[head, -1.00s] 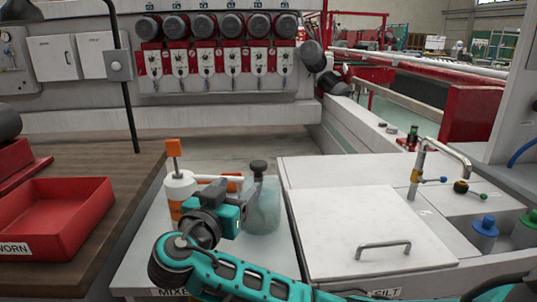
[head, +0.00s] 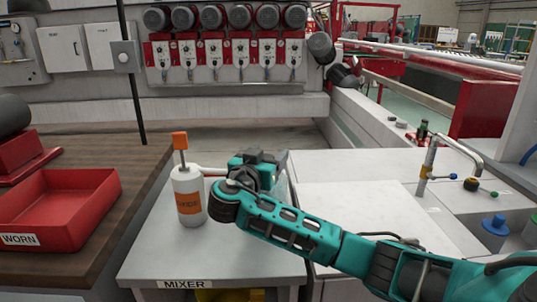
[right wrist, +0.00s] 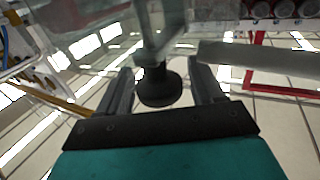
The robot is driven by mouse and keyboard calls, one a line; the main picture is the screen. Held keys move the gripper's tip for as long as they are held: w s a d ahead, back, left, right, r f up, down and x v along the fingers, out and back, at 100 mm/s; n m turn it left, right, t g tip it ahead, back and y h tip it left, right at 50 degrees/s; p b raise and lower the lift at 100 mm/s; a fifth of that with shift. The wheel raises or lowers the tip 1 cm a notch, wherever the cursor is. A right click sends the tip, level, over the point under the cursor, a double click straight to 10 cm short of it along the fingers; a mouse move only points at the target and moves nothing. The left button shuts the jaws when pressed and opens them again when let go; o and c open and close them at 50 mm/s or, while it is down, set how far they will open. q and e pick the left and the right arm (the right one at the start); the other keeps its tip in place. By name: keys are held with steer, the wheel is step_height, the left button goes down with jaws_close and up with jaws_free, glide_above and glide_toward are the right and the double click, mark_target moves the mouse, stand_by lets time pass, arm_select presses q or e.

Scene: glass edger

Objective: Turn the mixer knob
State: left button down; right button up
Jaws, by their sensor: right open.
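The mixer stand is a pale worktop (head: 160,260) with a MIXER label (head: 184,284) on its front edge. In the right wrist view, a round black knob (right wrist: 158,90) sits at the end of a clear, greyish body (right wrist: 155,25). My right gripper (right wrist: 160,85) is open, with one finger on each side of the knob and a visible gap on both sides. In the head view my right gripper (head: 262,167) is above the worktop and hides the knob and most of the clear vessel. My left gripper is not in view.
A white bottle (head: 187,178) with an orange label and orange top stands close left of my right gripper. A red WORN tray (head: 60,240) sits on the wooden bench. A white lid (head: 345,205) and a bent tap (head: 460,150) are at the right.

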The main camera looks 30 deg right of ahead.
steer(key=shift+w+d, duration=0.2)
steer(key=shift+d, duration=0.1)
steer(key=shift+c, duration=0.4)
